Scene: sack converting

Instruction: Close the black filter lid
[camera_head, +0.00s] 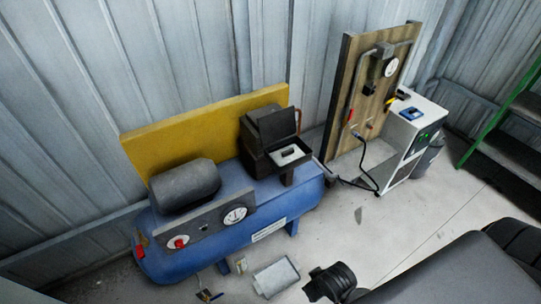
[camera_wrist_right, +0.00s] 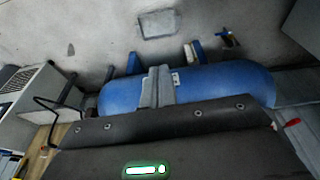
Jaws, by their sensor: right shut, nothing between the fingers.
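The black filter box (camera_head: 262,132) sits on the right end of the blue compressor tank (camera_head: 225,243) in the head view. The black filter lid (camera_head: 273,127) stands open and tilted up, and the pale inside (camera_head: 289,155) of the filter shows. My right gripper (camera_wrist_right: 158,70) is shut and empty in the wrist view, with its fingertips seen against the blue tank. It is apart from the lid. The dark gripper body fills the lower wrist view, and I cannot make out the filter there. My left gripper is not in view.
A grey motor (camera_head: 185,185) and gauge panel (camera_head: 207,226) stand left of the filter, with a yellow board (camera_head: 205,125) behind. A wooden panel (camera_head: 350,90) and white unit (camera_head: 417,118) stand to the right. The floor in front of the white unit is mostly clear.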

